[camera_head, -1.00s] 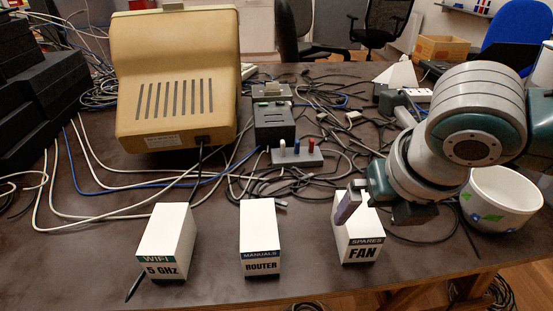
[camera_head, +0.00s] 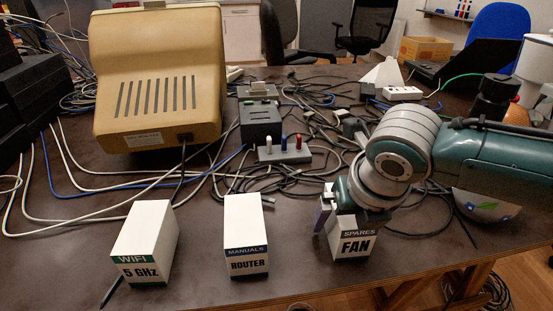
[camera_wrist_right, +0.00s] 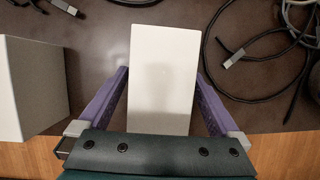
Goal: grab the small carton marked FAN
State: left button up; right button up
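The small white carton marked FAN (camera_head: 353,246), with a dark SPARES band, stands upright at the table's front, rightmost of the row of cartons. My right gripper comes down over it from above and behind, partly hiding its top. In the right wrist view, the white top of the carton (camera_wrist_right: 164,75) lies between the two purple fingers of my right gripper (camera_wrist_right: 162,76). The fingers are spread, one along each side. Slim gaps seem to show, and I cannot tell whether either finger touches. My left gripper is in no view.
The MANUALS ROUTER carton (camera_head: 246,240) stands left of FAN, and the WIFI 5 GHz carton (camera_head: 146,245) farther left. A white bowl (camera_head: 487,207) is partly behind my right arm. Cables and a beige monitor (camera_head: 157,80) fill the table behind.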

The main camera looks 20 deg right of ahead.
jog(key=c, duration=1.5)
jog(key=shift+r, duration=0.1)
